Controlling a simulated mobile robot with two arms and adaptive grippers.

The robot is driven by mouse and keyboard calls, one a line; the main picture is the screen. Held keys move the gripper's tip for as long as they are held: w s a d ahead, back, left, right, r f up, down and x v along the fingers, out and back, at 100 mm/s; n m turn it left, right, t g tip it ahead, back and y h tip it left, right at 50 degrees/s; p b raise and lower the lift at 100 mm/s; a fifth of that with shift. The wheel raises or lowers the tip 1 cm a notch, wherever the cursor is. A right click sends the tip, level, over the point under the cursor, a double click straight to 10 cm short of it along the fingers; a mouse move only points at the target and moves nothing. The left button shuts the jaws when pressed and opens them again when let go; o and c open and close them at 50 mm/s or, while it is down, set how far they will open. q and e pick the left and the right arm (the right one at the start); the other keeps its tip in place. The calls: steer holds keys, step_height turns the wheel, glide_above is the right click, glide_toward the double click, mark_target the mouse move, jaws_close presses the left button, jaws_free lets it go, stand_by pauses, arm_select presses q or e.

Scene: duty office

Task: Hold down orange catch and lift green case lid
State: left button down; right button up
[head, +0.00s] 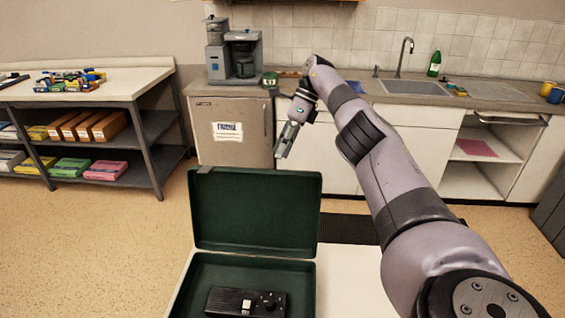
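The green case stands open at the bottom centre of the head view. Its lid (256,213) is raised about upright at the back. The case bottom (210,272) shows a dark green inside and is cut off by the lower picture edge. No orange catch shows; the front of the case is out of view. My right gripper (285,148) is up beyond the lid's top edge in the picture, pointing down and apart from the case. Its fingers are seen small and nearly edge-on, so their opening is unclear. My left gripper is out of view.
A black device with knobs (222,298) lies in the case. The case stands on a white table (350,280). Behind are a shelf unit (150,140) with boxes, a small fridge (230,150), a coffee machine (242,55) and a sink counter (415,88). Floor is clear at left.

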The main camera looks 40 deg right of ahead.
steer(key=shift+r, duration=1.8)
